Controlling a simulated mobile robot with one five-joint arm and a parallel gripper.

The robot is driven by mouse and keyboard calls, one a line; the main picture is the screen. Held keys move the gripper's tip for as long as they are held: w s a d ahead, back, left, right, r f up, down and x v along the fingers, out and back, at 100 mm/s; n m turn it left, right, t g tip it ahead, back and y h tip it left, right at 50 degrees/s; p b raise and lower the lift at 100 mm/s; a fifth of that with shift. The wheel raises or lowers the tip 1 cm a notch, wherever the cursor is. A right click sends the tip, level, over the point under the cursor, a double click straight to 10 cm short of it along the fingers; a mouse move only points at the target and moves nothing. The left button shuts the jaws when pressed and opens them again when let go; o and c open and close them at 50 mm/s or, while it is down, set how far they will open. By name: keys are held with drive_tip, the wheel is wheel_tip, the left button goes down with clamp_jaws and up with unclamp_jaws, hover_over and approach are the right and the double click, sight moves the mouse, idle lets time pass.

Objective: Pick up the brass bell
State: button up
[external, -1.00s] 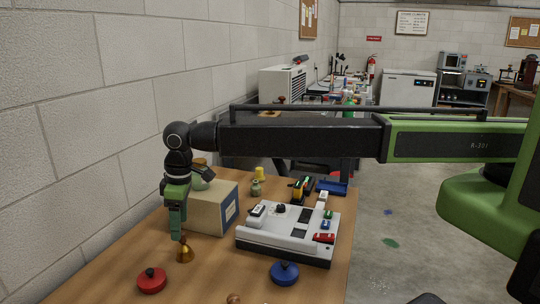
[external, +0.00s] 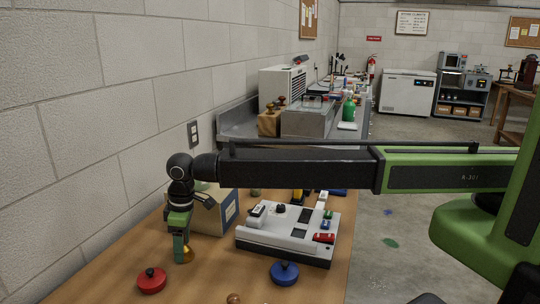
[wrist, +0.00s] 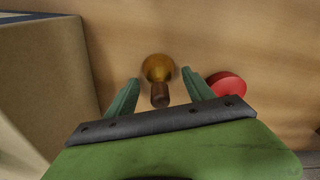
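The brass bell (external: 188,254) stands on the wooden table, partly hidden behind my gripper in the external view. In the wrist view the bell (wrist: 158,70) shows its golden body and a dark brown handle pointing toward me. My gripper (external: 182,258) is lowered at the bell. In the wrist view my gripper (wrist: 160,88) is open, with one green finger on each side of the handle. Gaps show between the fingers and the bell, and nothing is held.
A red round knobbed object (external: 152,281) stands close to the bell; it also shows beside the right finger (wrist: 227,86). A cardboard box (external: 207,215) is close behind my gripper. A grey-white device (external: 288,235) and a blue knobbed object (external: 285,273) are to the right.

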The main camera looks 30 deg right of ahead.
clamp_jaws()
drive_tip(key=shift+r, duration=0.1)
wheel_tip(320, 180, up, 10)
drive_tip(key=p, duration=1)
